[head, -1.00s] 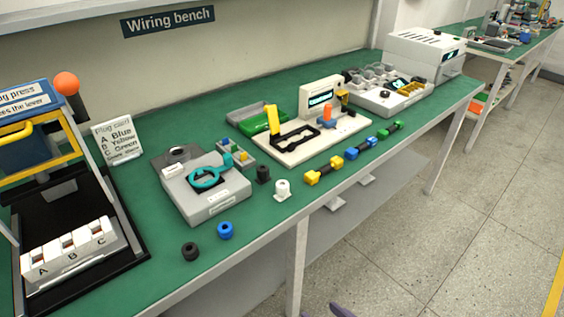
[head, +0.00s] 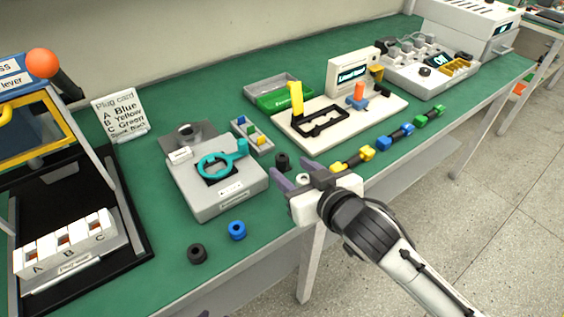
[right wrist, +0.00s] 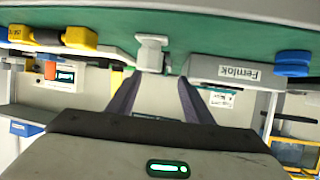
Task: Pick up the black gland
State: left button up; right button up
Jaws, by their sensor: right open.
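Two small black parts show in the head view. A black ring (head: 197,253) lies near the front edge of the bench, left of a blue ring (head: 237,230). A black cylinder (head: 283,161) stands right of the grey fixture with the teal ring. I cannot tell for sure which is the gland. My right gripper (head: 293,174) is open at the bench's front edge, close to the black cylinder and away from the black ring.
The grey fixture (head: 225,200) stands left of my right gripper. Yellow (head: 352,160), blue and green connectors lie along the front edge to its right. A cream board (head: 385,105) is behind them. The press and A-B-C block (head: 70,240) stand at left.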

aim_at(282, 158)
jog(key=x, duration=0.5)
jog(key=shift+w+d+r, duration=0.2)
jog(key=shift+w+r, duration=0.05)
jog(key=shift+r, duration=0.05)
jog(key=c, duration=1.1)
notch_tip(282, 158, up, 10)
jog(key=shift+p, duration=0.55)
jog(key=shift+c, duration=0.2)
